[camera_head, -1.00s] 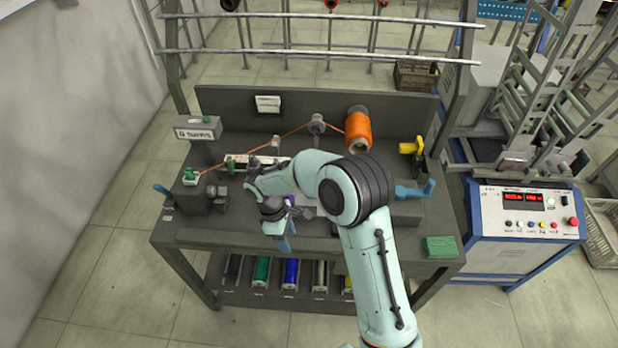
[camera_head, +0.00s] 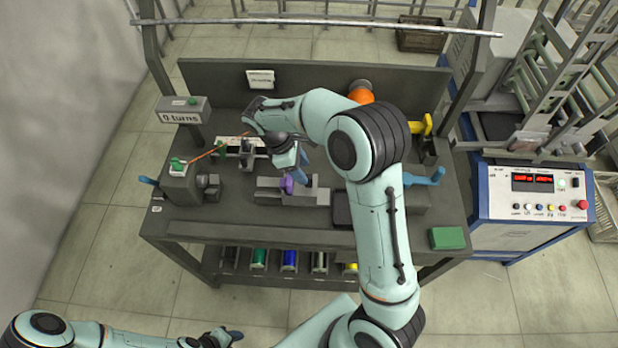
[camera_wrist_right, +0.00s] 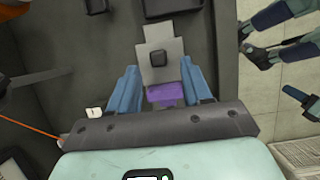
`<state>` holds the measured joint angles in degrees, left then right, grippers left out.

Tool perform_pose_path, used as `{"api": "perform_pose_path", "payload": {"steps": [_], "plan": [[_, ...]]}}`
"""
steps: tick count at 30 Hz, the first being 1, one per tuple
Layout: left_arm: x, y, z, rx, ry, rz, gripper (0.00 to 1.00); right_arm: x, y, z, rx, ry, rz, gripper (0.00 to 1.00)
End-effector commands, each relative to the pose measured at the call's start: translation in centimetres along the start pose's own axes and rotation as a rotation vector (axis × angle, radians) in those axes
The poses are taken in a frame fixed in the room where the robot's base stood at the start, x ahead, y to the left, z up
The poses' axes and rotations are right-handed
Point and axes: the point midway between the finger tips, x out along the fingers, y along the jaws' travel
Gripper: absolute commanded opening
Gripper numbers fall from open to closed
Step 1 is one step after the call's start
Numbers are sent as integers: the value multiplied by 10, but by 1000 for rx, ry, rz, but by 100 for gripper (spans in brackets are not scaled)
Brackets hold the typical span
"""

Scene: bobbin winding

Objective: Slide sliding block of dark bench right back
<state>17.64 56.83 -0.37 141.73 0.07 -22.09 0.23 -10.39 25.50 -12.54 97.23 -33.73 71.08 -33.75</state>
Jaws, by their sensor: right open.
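The dark bench (camera_head: 240,230) carries a low grey slide fixture (camera_head: 318,195) near its front middle. A purple piece (camera_head: 287,185), which looks like the sliding block's grip, sits on the fixture. My right gripper (camera_head: 296,168) is over the fixture, close to the purple piece and partly hiding it. In the right wrist view, the purple piece (camera_wrist_right: 166,93) shows between my open blue fingers (camera_wrist_right: 158,80), beside a grey plate (camera_wrist_right: 160,45) with a dark knob. Contact cannot be told. My left gripper (camera_head: 222,338) is low at the left, in front of the bench; its fingers are unclear.
A counter box (camera_head: 184,115) reads 0 turns, above an orange wire (camera_head: 215,150). An orange spool (camera_head: 361,92) and yellow handle (camera_head: 421,126) stand behind my right arm. A blue lever (camera_head: 425,177) and green pad (camera_head: 447,238) are at the right. Coloured bobbins (camera_head: 290,259) sit below.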

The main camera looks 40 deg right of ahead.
Motion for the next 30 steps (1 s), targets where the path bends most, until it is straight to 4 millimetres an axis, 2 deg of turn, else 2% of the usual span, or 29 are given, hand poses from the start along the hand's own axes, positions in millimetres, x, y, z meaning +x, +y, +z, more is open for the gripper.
{"api": "perform_pose_path", "payload": {"steps": [1,3,9,21,22,26,27,30], "plan": [[3,-2,2,-1,-3,-1,43,13,-1,0,-1,-3,-3,49],[4,-2,3,-1,-4,-1,43,26,-1,0,-1,-2,-2,49],[7,-4,5,-2,-6,-2,43,51,0,0,0,0,-1,49],[7,-4,5,-1,-6,-2,43,58,0,0,0,2,1,49],[7,-4,5,-1,-6,-2,43,58,0,0,0,2,1,46],[7,-4,5,-2,-6,-2,43,58,0,0,0,2,1,3],[7,-4,5,-2,-6,-2,43,58,0,0,0,2,1,0],[7,-4,5,-2,-7,-2,43,58,0,0,0,2,1,0]]}}
